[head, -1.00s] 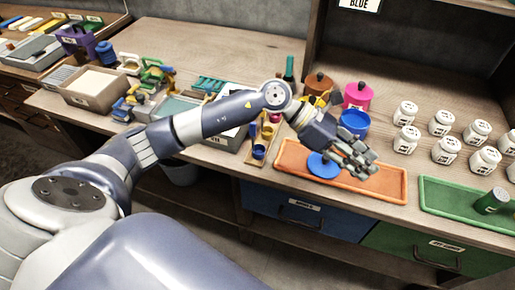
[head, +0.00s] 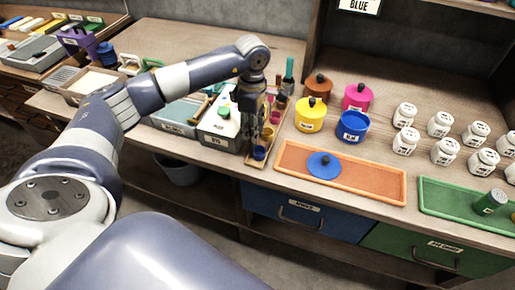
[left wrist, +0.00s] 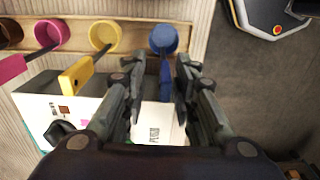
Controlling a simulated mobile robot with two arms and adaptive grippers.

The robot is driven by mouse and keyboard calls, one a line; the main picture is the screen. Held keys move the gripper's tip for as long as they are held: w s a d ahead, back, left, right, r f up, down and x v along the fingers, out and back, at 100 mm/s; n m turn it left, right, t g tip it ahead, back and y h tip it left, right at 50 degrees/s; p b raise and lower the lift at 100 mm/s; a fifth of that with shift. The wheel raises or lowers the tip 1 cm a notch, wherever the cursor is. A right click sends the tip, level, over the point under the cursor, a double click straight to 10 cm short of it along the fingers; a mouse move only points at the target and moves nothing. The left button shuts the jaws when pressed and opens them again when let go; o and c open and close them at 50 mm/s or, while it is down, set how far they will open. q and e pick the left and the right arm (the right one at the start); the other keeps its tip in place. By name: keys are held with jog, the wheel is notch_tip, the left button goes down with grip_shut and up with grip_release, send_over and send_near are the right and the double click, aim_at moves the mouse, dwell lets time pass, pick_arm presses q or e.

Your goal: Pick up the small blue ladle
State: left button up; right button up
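The small blue ladle (left wrist: 163,40) shows in the left wrist view, its cup at the rack's edge and its handle running toward my gripper. In the head view its blue cup (head: 259,153) is at the near end of the wooden ladle rack (head: 256,163). My left gripper (left wrist: 160,78) is open and points down above the rack. The blue handle shows between its two fingers, with gaps on both sides; contact is not visible. A yellow ladle (left wrist: 103,36) and a magenta ladle (left wrist: 48,32) lie beside it. My right gripper is not in view.
A white-topped box (head: 222,122) stands left of the rack. Beyond the table's front edge is floor.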

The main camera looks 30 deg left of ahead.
pick_arm(q)
jog(key=f, duration=0.1)
jog(key=f+p, duration=0.1)
jog(key=f, duration=0.1)
jog(key=f+p, duration=0.1)
jog(key=shift+s+d+f, duration=0.2)
jog(key=shift+d+f, duration=0.15)
jog(key=shift+f, duration=0.05)
jog(key=shift+w+f, duration=0.1)
jog(key=shift+f, duration=0.45)
grip_shut()
